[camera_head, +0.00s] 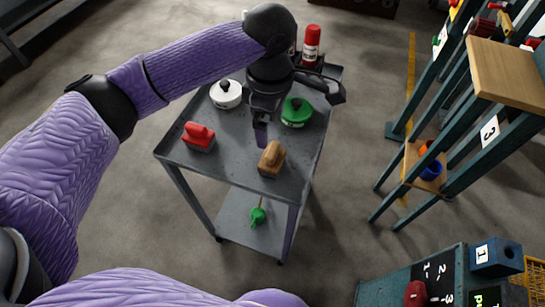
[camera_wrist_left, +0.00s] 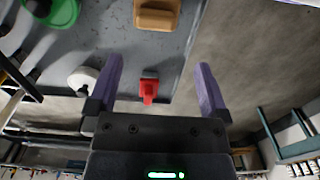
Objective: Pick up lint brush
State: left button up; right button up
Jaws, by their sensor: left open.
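Two brush-like pieces lie on the top of a grey metal cart (camera_head: 236,170), and I cannot tell for certain which is the lint brush. One is a tan wooden block with a raised grip (camera_head: 271,159), near the front right edge. The other is red with a grey base (camera_head: 199,136), at the left edge. My left gripper (camera_head: 262,134) is open and empty above the cart, behind the tan block. In the left wrist view the red piece (camera_wrist_left: 149,88) shows between the open fingers (camera_wrist_left: 161,64), and the tan block (camera_wrist_left: 157,15) is at the top edge. My right gripper is not in view.
A white lidded pot (camera_head: 226,94), a green lidded pot (camera_head: 296,111) and a red canister (camera_head: 311,46) share the cart top. A green object (camera_head: 257,216) is on the lower shelf. A teal rack (camera_head: 440,130) stands to the right.

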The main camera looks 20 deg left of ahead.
aim_at(272, 149)
pick_arm(q)
jog(key=f+b, duration=0.2)
jog(key=f, duration=0.1)
jog(key=f+b, duration=0.2)
jog(key=f, duration=0.2)
jog(key=f+b, duration=0.3)
jog(key=shift+w+f, duration=0.15)
jog(key=shift+w, duration=0.15)
jog(key=shift+r, duration=0.3)
jog(key=c, duration=1.2)
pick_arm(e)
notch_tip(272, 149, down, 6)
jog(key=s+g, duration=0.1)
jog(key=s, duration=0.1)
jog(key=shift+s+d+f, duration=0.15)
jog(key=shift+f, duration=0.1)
